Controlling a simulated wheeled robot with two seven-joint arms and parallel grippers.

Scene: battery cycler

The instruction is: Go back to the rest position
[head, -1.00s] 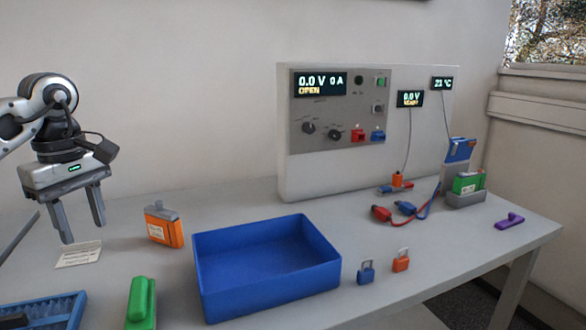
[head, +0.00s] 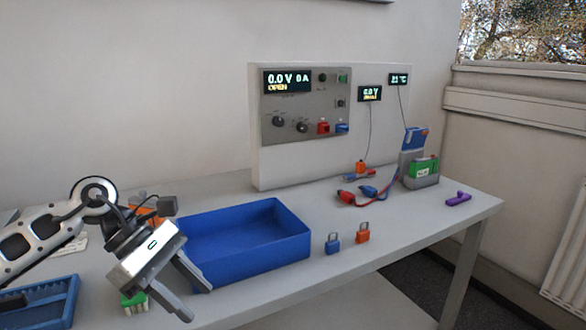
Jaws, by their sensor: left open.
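My left gripper (head: 201,304) is open and empty. It tilts down to the right at the front left of the table, in front of the blue bin (head: 272,252), with its fingers over the bin's near left corner. My left arm comes in from the left edge. My right gripper is not in view.
A green object (head: 134,302) and an orange pack (head: 143,204) are partly hidden behind my left arm. A blue tray (head: 66,290) lies front left. Two padlocks, blue (head: 333,243) and orange (head: 363,233), stand right of the bin. The cycler panel (head: 304,142) stands behind.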

